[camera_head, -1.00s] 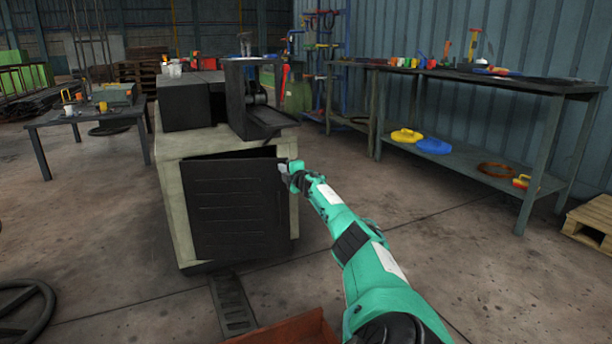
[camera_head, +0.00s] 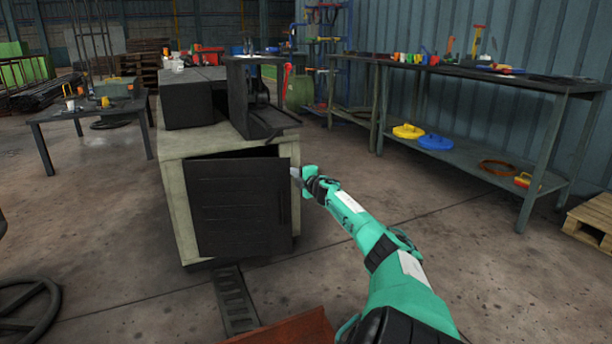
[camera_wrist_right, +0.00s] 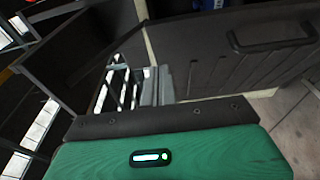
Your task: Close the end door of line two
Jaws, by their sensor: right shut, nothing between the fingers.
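The end door (camera_head: 235,210) is a dark ribbed panel on the near end of the pale cabinet (camera_head: 176,200). It stands slightly ajar, with a dark gap along its top. A dark handle is near its right edge. My right gripper (camera_head: 296,173) is shut and empty, beside the door's upper right edge; I cannot tell whether it touches. In the right wrist view the gripper fingers (camera_wrist_right: 160,85) are together, and the ribbed panel with its bar handle (camera_wrist_right: 272,34) lies to their right. My left gripper is out of view.
Dark boxes (camera_head: 190,100) and an open black housing sit on the cabinet. A slotted floor strip (camera_head: 235,300) and a rust-red tray (camera_head: 290,330) lie in front. A handwheel (camera_head: 25,310) is at lower left. A workbench (camera_head: 480,80) stands right, with free floor before it.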

